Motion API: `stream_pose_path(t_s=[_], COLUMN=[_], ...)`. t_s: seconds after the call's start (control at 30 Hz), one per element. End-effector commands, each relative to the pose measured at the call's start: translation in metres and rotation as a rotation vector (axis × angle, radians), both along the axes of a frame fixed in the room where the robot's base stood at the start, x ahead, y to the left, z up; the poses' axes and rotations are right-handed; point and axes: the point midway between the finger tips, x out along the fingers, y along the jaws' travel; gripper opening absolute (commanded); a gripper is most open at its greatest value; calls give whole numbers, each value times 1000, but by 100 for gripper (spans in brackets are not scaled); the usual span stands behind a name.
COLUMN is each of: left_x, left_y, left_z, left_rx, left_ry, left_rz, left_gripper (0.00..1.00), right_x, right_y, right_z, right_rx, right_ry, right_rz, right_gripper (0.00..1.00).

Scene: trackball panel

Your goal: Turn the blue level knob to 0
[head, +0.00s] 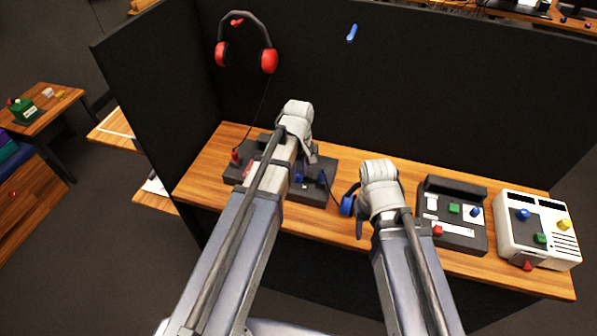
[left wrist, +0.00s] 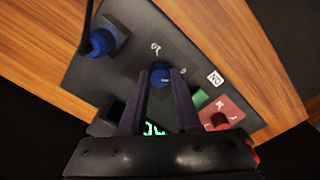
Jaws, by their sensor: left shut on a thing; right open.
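The blue level knob (left wrist: 161,74) stands on a dark panel (left wrist: 130,72) between the fingertips of my left gripper (left wrist: 160,82), which is shut on it. A white "10" mark lies just beyond the knob, and a green lit display (left wrist: 153,128) is partly covered by the fingers. In the head view, my left arm covers much of the same panel (head: 321,168), and its fingertips are hidden. My right gripper (head: 380,190) is over the table to the right of the panel. It is open, but its fingers are mostly hidden.
A blue plug with a cable (left wrist: 101,42) and a red block (left wrist: 221,114) sit on the panel. A blue headset (head: 347,204) is beside my right gripper. A black box (head: 465,236) and a white box (head: 552,245) stand right. Red headphones (head: 269,60) hang on the dark partition.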

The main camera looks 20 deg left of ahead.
Motion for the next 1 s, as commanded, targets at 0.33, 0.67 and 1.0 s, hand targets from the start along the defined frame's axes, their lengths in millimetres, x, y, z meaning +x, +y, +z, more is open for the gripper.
stream_pose_path(t_s=[0.33, 0.67, 1.0], left_x=[0, 0, 0], left_y=[0, 0, 0], left_z=[0, 0, 0], left_rx=[0, 0, 0], left_ry=[0, 0, 0], left_rz=[136, 165, 164], left_gripper=[0, 0, 40], right_x=[0, 0, 0], right_y=[0, 0, 0], right_z=[0, 0, 0], right_rx=[0, 0, 0], right_ry=[0, 0, 0], right_rz=[0, 0, 0], right_gripper=[50, 50, 50])
